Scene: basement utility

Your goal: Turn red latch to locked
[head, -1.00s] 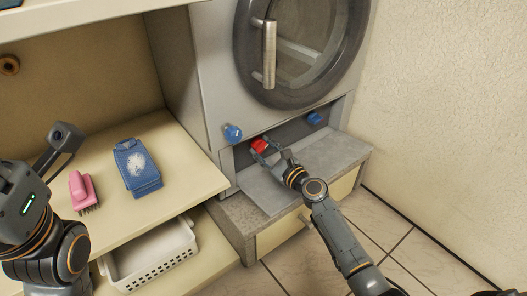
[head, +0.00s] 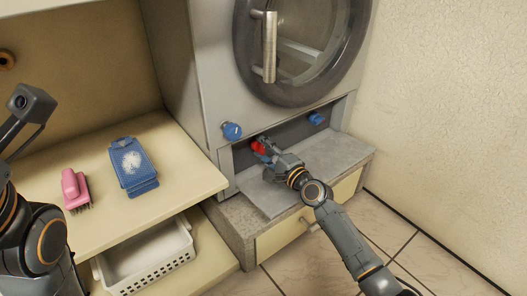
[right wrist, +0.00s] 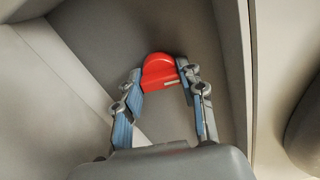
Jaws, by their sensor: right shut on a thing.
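The red latch (head: 258,147) sits in the recess under the round door of the grey machine. In the right wrist view the latch (right wrist: 160,70) shows as a rounded red piece with a pale mark on its near edge. My right gripper (head: 263,153) is at the latch, and its fingers partly hide it in the head view. In the right wrist view the right gripper's fingers (right wrist: 162,77) close on the latch from both sides. Of my left arm only links and the wrist camera show at the left edge; its fingers are out of view.
Blue knobs (head: 232,131) (head: 316,118) flank the recess. A grey flap (head: 268,193) lies below it. A pink brush (head: 73,185) and a blue item (head: 133,163) lie on the shelf, with a white basket (head: 150,255) below. The wall stands close at the right.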

